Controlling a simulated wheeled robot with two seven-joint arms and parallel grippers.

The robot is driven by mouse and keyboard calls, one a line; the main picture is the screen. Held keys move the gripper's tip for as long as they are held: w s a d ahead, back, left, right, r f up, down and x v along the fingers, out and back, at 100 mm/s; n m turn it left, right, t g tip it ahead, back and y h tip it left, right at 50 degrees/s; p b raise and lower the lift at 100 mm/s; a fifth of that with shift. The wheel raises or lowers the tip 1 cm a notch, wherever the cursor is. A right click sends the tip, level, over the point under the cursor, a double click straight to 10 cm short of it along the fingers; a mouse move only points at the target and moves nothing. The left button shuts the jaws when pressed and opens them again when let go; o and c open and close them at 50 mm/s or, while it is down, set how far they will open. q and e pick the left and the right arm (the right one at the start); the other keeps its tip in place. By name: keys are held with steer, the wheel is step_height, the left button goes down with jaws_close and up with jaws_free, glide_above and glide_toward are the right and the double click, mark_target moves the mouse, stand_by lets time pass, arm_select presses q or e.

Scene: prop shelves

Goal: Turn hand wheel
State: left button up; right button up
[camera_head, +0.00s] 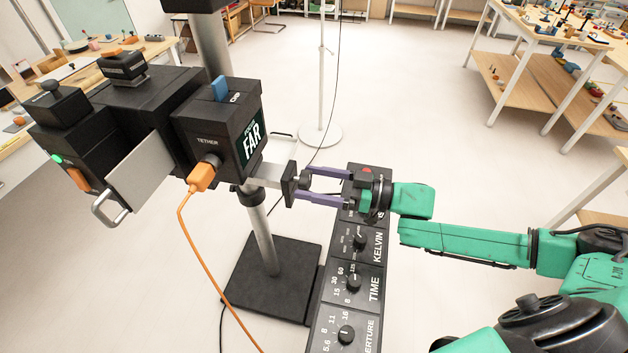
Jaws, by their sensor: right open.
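A black boxy device (217,130) labelled "FAR" and "TETHER" is mounted on a metal post. A light metal arm sticks out from its right side and ends in a dark part (289,186), which seems to be the hand wheel; its shape is partly hidden. My right gripper (303,182) comes in from the right with its two purple fingers spread. The fingertips are at the dark part, one toward its far side and one toward its near side. I cannot tell whether they touch it. My left gripper is not in view.
A black control panel (340,310) with several dials, marked "KELVIN" and "TIME", lies below my right gripper. An orange cable (190,240) hangs from the device. The post has a black square base (270,290). A white stand (320,134) is behind. Shelves (520,75) stand at right.

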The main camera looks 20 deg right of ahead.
steer(key=shift+d, duration=0.1)
steer(key=shift+c, duration=0.3)
steer(key=c, duration=1.3)
steer(key=shift+n, duration=0.3)
steer(key=n, duration=0.8)
steer(key=shift+f, duration=0.1)
steer(key=shift+n+b, duration=0.45)
steer(key=shift+n, duration=1.15)
